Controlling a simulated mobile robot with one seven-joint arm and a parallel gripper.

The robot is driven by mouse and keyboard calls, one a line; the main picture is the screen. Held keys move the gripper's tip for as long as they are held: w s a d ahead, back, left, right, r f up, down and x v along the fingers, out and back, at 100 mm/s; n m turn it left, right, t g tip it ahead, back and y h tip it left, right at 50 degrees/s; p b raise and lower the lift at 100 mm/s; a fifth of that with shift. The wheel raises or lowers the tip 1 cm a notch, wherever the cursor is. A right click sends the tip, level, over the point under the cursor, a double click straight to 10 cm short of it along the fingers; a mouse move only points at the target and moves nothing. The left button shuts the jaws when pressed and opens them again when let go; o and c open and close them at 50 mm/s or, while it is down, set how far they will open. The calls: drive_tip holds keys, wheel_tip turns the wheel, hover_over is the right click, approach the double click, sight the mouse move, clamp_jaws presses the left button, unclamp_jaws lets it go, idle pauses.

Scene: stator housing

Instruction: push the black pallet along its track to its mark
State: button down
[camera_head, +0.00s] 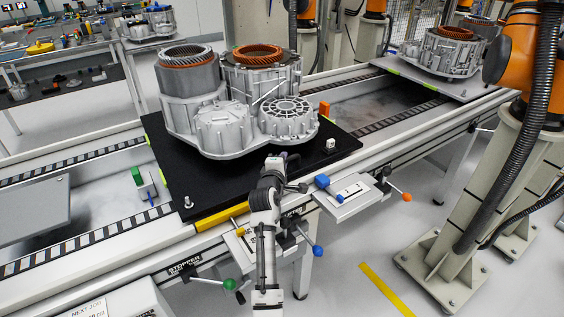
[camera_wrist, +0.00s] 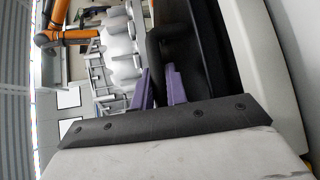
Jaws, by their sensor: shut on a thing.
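The black pallet (camera_head: 225,183) lies on the conveyor track (camera_head: 70,232) in the head view. It carries a grey stator housing (camera_head: 215,125) with copper windings. My gripper (camera_head: 278,168) is at the pallet's near edge, in front of the housing. In the wrist view my gripper's purple fingers (camera_wrist: 161,85) are closed around a dark bent bar (camera_wrist: 156,48), which looks like a handle on the pallet. The arm hides part of the pallet's near edge. I cannot tell which marking is the pallet's mark.
Another pallet (camera_head: 400,67) with a housing stands farther along the track at the upper right, with open track between. A grey plate (camera_head: 35,215) lies at the left. An orange block (camera_head: 324,109), a green block (camera_head: 137,175) and coloured knobs sit along the conveyor.

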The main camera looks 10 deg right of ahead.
drive_tip(key=c, duration=1.4)
unclamp_jaws()
drive_tip(key=b+v, duration=0.2)
drive_tip(key=v, duration=1.1)
drive_tip(key=shift+s+a+b, duration=0.2)
drive_tip(key=shift+s+b, duration=0.15)
drive_tip(key=shift+b, duration=0.05)
